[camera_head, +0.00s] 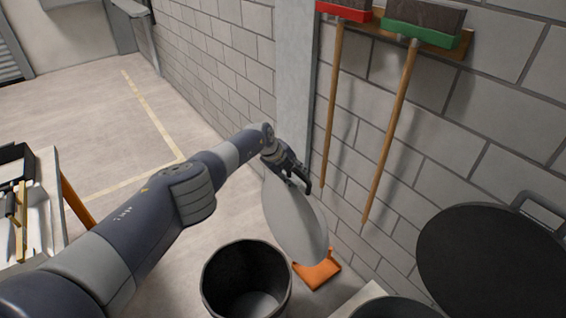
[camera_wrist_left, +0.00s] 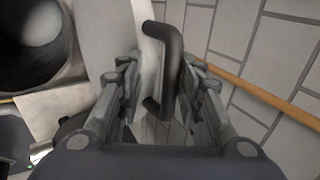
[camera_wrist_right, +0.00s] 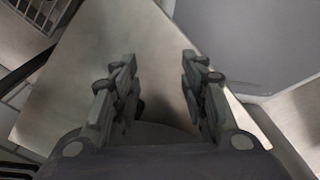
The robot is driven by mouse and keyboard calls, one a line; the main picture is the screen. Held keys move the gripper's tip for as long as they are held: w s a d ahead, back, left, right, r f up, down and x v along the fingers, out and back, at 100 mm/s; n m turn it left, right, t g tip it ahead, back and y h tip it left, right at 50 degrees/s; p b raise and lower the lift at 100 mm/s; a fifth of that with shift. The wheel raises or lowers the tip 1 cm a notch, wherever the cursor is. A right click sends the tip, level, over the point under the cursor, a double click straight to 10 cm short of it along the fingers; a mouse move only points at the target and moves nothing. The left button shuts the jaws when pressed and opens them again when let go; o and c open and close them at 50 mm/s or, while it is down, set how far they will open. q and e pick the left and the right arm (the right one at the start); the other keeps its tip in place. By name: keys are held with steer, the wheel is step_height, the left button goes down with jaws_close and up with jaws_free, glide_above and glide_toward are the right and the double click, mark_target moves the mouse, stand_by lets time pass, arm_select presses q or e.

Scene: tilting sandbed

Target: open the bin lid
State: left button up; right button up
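The bin (camera_head: 212,285) is a dark round bin with its mouth uncovered. Its light grey round lid (camera_head: 292,222) stands tilted up behind the bin's right side. In the left wrist view, the lid (camera_wrist_left: 95,32) has a dark bar handle (camera_wrist_left: 172,68). My left gripper (camera_head: 298,180) is at the lid's upper edge. In the left wrist view its fingers (camera_wrist_left: 160,88) are apart, with the handle between them and some gap showing. My right gripper (camera_wrist_right: 160,80) is open and empty above a pale flat surface; it is outside the head view.
A second, black round lid (camera_head: 490,262) with a handle stands raised at the right. An orange piece (camera_head: 318,270) lies by the wall. Red (camera_head: 345,12) and green (camera_head: 425,35) brooms hang on the block wall. A table (camera_head: 45,215) stands at the left. Open floor (camera_head: 90,120) lies behind.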

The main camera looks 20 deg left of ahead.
arm_select(q)
steer(key=shift+s+a+r, duration=0.15)
steer(key=shift+a+r, duration=0.1)
steer(key=shift+r, duration=0.15)
steer(key=v, duration=1)
steer(key=shift+s, duration=0.3)
steer(key=shift+d+r, duration=0.15)
